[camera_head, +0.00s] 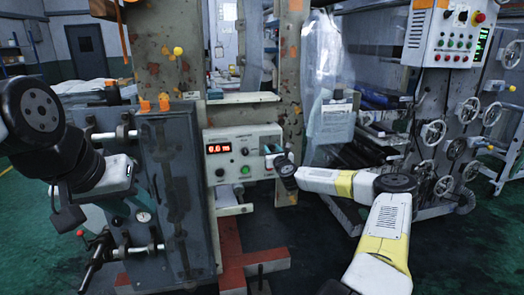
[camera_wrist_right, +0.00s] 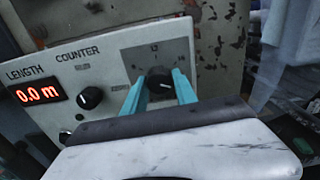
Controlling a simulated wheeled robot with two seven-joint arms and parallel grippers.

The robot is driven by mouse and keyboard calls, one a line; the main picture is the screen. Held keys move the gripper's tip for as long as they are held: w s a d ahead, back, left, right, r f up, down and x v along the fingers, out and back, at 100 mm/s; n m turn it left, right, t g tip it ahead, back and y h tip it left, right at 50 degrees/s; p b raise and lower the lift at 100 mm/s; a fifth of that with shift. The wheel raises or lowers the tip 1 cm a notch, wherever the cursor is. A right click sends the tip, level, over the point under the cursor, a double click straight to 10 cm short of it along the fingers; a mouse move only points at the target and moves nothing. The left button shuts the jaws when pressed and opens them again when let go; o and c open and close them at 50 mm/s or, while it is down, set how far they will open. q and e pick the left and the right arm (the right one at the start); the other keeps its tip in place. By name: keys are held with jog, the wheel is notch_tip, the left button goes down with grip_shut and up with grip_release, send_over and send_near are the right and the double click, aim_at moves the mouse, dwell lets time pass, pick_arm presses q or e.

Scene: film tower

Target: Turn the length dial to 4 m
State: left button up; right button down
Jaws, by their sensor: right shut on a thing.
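The counter box (camera_head: 243,155) is a pale panel mounted on the machine. Its red display (camera_head: 218,148) reads 0.0 m; it also shows in the right wrist view (camera_wrist_right: 38,94), under the label LENGTH. My right gripper (camera_head: 271,158) is at the right part of this panel. In the right wrist view its teal fingers (camera_wrist_right: 158,92) are shut on a black dial (camera_wrist_right: 160,80) with a white pointer line, set on a grey scale plate (camera_wrist_right: 165,58). The scale marks are too small to read fully.
A second black knob (camera_wrist_right: 90,97) sits between the display and the gripped dial. A grey cabinet (camera_head: 170,190) with valves stands left of the counter. A control box (camera_head: 443,35) and several handwheels (camera_head: 433,131) are at the right.

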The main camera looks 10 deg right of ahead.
jog(key=n, duration=1.2)
jog(key=shift+r+n, duration=0.1)
jog(key=shift+n, duration=0.3)
jog(key=n, duration=1.1)
jog(key=shift+n, duration=0.4)
jog(key=n, duration=0.5)
jog(key=shift+r, duration=0.1)
jog(key=n, duration=0.6)
jog(key=shift+a+n, duration=0.1)
jog(key=shift+n, duration=0.3)
jog(key=n, duration=1.1)
jog(key=shift+f, duration=0.2)
